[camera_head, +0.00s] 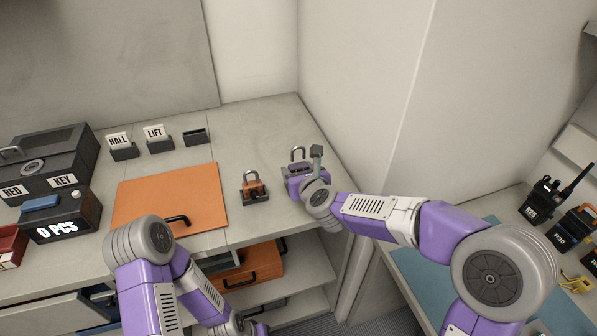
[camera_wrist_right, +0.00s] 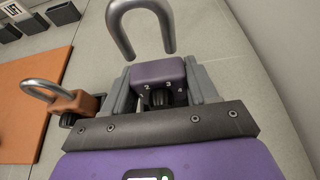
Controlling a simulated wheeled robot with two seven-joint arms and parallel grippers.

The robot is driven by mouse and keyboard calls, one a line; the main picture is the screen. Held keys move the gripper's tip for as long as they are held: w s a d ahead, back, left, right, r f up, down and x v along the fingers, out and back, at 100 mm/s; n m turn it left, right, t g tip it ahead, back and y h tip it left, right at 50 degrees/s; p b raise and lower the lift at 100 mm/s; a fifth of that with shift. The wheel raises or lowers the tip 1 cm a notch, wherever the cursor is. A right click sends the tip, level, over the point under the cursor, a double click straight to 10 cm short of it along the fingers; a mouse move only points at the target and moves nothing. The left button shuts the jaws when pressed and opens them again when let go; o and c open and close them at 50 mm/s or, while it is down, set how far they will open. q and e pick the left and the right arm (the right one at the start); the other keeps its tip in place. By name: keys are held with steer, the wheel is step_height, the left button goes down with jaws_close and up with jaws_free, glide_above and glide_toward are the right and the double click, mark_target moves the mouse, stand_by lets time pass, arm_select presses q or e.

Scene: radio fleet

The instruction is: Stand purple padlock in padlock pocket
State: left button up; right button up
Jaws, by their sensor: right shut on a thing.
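The purple padlock (camera_wrist_right: 157,70) is between the two grey fingers of my right gripper (camera_wrist_right: 162,84), with its metal shackle pointing away and its number dials facing the wrist camera. In the head view, my right gripper (camera_head: 303,172) is low at the right part of the counter, and the padlock's shackle (camera_head: 298,150) stands up above it. An orange padlock (camera_head: 254,182) stands in a dark pocket (camera_head: 255,198) just left of the gripper. I cannot tell whether a pocket lies under the purple padlock; its underside is hidden.
HALL (camera_head: 124,151) and LIFT (camera_head: 159,144) holders and an empty dark holder (camera_head: 197,138) line the back. A wall (camera_head: 375,95) rises close behind and right of the gripper.

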steer(key=shift+r, duration=0.1)
stand_by(0.7)
steer(key=shift+f+b, duration=0.95)
steer(key=shift+b, duration=0.3)
steer(key=o, duration=1.4)
steer(key=shift+f, duration=0.1)
steer(key=shift+p+v, duration=0.4)
steer(key=shift+v, duration=3.45)
steer(key=shift+w, duration=0.1)
